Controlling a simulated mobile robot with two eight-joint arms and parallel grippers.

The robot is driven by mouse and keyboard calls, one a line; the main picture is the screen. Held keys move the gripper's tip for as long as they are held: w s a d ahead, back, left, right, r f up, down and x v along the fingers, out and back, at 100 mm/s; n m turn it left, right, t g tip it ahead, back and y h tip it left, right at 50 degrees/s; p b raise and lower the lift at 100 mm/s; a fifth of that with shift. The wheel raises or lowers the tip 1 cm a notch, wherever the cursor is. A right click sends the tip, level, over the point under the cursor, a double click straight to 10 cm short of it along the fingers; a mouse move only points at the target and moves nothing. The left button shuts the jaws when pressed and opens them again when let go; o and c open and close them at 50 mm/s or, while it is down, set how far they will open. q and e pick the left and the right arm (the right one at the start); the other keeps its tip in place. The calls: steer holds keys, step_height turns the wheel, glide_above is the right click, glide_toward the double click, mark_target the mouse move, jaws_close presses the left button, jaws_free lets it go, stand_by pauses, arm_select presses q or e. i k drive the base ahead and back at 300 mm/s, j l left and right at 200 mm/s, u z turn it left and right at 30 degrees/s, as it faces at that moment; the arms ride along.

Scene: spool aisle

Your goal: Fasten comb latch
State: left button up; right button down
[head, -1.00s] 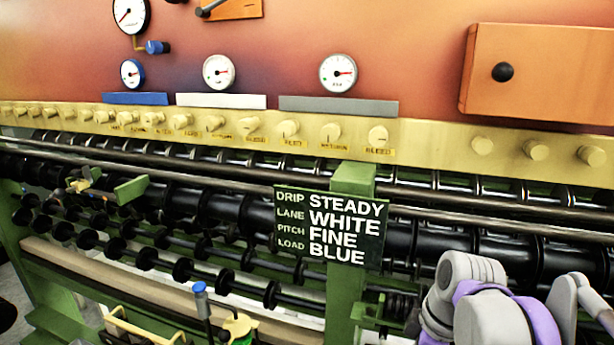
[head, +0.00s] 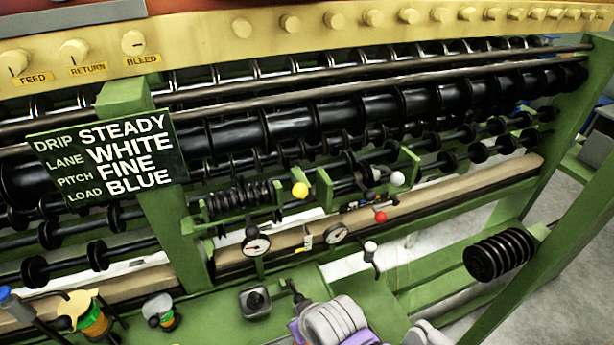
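No part is clearly marked as the comb latch in the head view. A black ribbed coil, comb-like in shape (head: 238,198), sits in a green bracket on the machine front, right of the green post (head: 165,210). A yellow ball knob (head: 299,190) stands beside its right end. White (head: 397,178) and red (head: 380,216) ball knobs are farther right. I cannot tell which of these belongs to the latch. Grey and purple links of my arm show at the bottom edge, below the bracket. Neither gripper's fingers can be seen.
A sign (head: 108,160) reads DRIP STEADY, LANE WHITE, PITCH FINE, LOAD BLUE. Two dial gauges (head: 256,244) hang below the bracket. A green shelf (head: 375,305) carries a lever box (head: 255,301). A black ribbed spool (head: 499,254) sticks out at right. Grey floor is open at far right.

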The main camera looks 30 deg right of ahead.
mark_target(301, 191)
steer(key=z, duration=1.15)
